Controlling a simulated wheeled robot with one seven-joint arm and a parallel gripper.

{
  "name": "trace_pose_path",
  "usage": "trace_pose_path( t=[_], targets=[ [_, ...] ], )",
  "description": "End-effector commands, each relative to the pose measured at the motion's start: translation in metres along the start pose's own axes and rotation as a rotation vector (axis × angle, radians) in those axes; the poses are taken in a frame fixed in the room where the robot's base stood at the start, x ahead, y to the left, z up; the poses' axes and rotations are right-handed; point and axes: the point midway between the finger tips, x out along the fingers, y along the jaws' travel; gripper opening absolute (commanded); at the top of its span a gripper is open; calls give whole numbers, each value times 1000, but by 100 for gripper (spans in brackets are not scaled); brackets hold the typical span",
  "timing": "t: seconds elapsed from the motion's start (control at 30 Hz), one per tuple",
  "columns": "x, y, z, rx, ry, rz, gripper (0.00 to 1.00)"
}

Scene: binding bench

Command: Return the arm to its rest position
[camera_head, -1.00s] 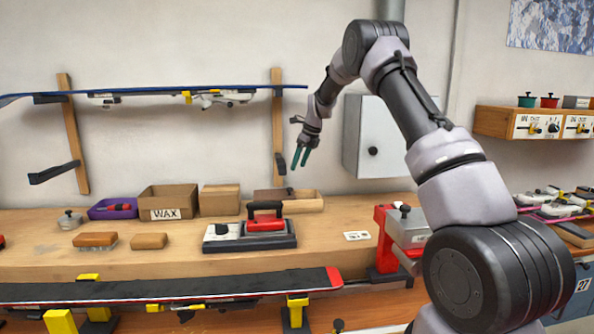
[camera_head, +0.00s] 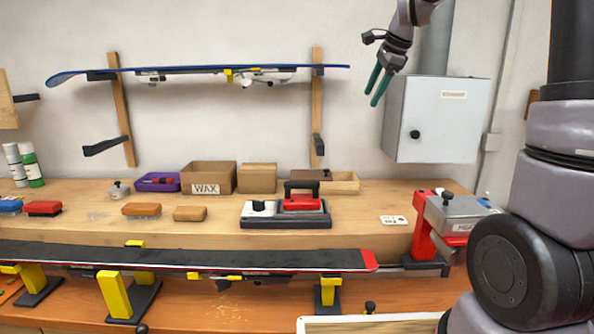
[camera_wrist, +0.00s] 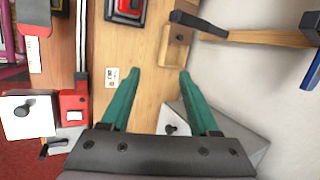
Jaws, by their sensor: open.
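My gripper (camera_head: 379,87) is raised in front of the wall in the head view, to the left of the grey wall cabinet. Its two green fingers are apart and nothing is between them. In the wrist view the open fingers (camera_wrist: 158,75) hang above the bench shelf (camera_wrist: 148,100), touching nothing. My arm rises along the right side of the head view, and part of it is cut off by the top edge.
The wall cabinet (camera_head: 440,120) is close to the gripper. A waxing iron (camera_head: 300,199), a WAX box (camera_head: 208,177) and a red vise (camera_head: 424,228) stand on the bench. A black ski (camera_head: 190,257) is clamped in front.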

Motion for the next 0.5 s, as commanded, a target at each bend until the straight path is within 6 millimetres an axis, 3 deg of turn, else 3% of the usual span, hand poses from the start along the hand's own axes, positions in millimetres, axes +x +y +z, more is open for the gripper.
trace_pose_path(
  t=[0.03, 0.2, 0.33, 0.5],
  targets=[
    [-22, 18, 2, -77, 7, -19, 62],
    [-73, 83, 8, -371, 37, -58, 62],
    [-99, 138, 12, -597, 71, -81, 62],
    [-116, 205, 15, -868, 120, -98, 62]
  ],
)
